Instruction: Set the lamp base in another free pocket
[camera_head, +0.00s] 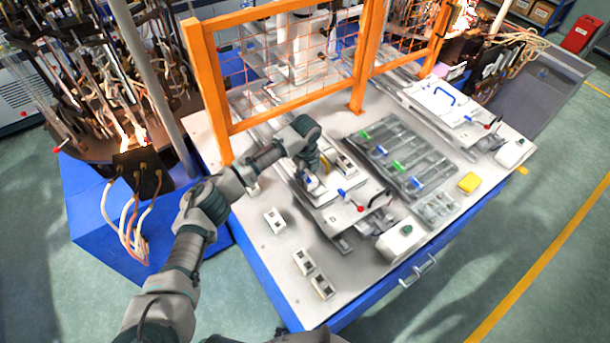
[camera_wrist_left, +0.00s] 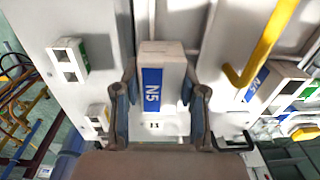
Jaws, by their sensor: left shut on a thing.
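My left gripper (camera_head: 312,182) is over the left white fixture (camera_head: 345,214) on the table. In the left wrist view the left gripper (camera_wrist_left: 160,100) is shut on the lamp base, a white block with a blue N5 label (camera_wrist_left: 152,88), one finger on each side. The block stands upright between the fingers; I cannot tell whether its underside touches the fixture. The gripper mostly hides it in the head view. Another white block with a blue label (camera_wrist_left: 268,86) sits to the right in the wrist view. My right gripper is not in view.
Several white blocks (camera_head: 275,220) lie on the front left of the table. A grey tray (camera_head: 418,189) with green and blue pieces is to the right. An orange mesh fence (camera_head: 218,95) stands behind. A yellow bar (camera_wrist_left: 264,45) rises beside the held block.

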